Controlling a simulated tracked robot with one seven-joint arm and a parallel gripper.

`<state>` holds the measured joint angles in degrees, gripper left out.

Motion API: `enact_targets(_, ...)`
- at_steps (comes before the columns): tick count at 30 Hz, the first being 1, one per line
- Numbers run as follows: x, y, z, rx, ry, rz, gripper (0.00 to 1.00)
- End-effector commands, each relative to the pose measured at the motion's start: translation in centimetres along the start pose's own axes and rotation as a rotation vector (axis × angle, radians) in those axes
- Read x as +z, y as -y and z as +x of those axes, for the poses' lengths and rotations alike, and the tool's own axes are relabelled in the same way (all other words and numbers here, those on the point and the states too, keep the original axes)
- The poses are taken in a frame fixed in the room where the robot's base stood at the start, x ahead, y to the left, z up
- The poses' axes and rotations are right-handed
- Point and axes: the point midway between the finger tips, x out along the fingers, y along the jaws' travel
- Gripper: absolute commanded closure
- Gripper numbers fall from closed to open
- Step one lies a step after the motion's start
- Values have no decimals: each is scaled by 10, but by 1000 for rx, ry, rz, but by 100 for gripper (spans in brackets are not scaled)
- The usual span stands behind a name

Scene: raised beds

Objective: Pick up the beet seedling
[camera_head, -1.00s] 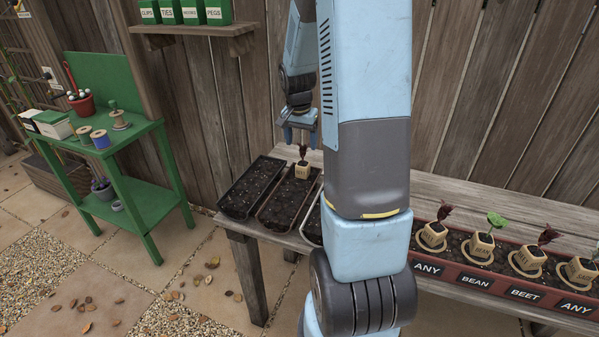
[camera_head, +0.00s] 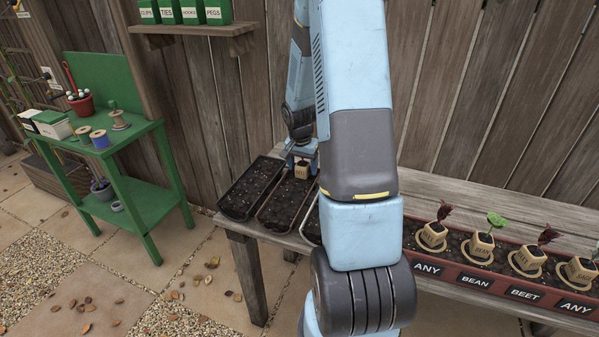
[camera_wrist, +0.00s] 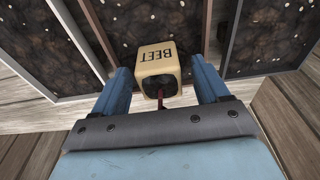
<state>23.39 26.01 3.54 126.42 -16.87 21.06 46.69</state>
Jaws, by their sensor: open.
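The beet seedling is a small tan block pot (camera_wrist: 157,66) lettered BEET, with a dark red stem at its top. It stands in a soil-filled tray on the wooden bench, and it also shows in the head view (camera_head: 302,170). My gripper (camera_wrist: 163,80) is open, with one blue finger on each side of the pot. In the wrist view a gap shows between each finger and the block. In the head view my gripper (camera_head: 301,158) is down over the seedling and hides its leaves.
Dark soil trays (camera_head: 236,212) lie side by side on the wooden bench (camera_head: 480,205). At right, a red planter (camera_head: 447,272) labelled ANY, BEAN, BEET, ANY holds several seedling blocks. A green stand (camera_head: 150,125) is at left. A plank fence (camera_head: 500,90) stands close behind.

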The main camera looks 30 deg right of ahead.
Motion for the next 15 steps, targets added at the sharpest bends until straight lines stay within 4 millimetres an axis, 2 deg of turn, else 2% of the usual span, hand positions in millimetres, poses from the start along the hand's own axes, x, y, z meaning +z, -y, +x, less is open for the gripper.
enact_targets(8,0,0,2,0,0,0,26)
enact_targets(15,0,0,2,0,0,-1,48)
